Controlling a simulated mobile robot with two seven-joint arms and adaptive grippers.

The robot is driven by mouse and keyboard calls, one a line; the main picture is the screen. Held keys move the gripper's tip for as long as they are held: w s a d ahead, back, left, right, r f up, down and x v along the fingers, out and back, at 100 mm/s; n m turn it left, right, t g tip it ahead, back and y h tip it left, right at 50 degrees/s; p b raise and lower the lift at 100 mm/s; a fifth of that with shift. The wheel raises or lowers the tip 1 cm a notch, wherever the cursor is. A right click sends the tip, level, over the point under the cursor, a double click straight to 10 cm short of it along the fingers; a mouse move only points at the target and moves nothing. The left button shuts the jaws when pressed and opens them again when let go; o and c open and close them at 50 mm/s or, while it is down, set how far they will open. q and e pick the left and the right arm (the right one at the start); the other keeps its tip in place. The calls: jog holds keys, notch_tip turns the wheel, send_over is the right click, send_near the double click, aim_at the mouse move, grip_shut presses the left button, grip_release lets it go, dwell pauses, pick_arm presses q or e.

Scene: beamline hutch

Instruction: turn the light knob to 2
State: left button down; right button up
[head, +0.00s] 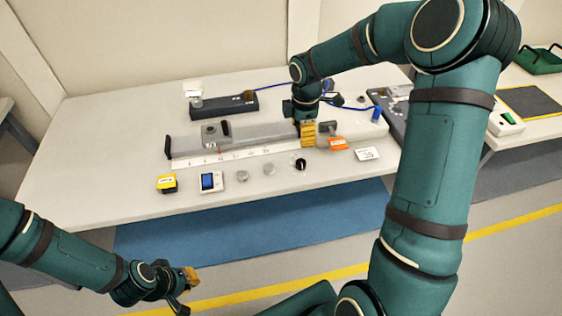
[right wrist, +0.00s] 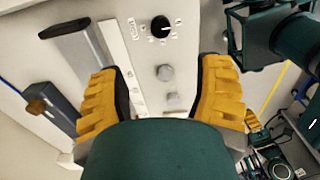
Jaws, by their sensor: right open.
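A black knob (head: 299,163) with a white pointer mark stands near the front of the table, right of two grey round knobs. In the right wrist view the black knob (right wrist: 160,27) sits on a pale surface with small markings around it, too small to read. My right gripper (head: 308,138) is over the table behind the black knob. In the right wrist view its yellow fingers are wide apart, with nothing between them, and the knob lies beyond the fingertips. My left gripper (head: 186,288) hangs low in front of the table, its jaw opening unclear.
A grey rail with a ruler strip (head: 215,163) lies behind the knobs. A blue-screened meter (head: 211,181) and a yellow box (head: 167,184) stand to the left. An orange block (head: 338,144) and a white card (head: 367,154) lie to the right.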

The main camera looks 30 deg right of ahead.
aim_at(301, 162)
notch_tip(301, 162, down, 14)
jog(key=b, duration=0.3)
jog(key=shift+d+r, duration=0.1)
grip_shut()
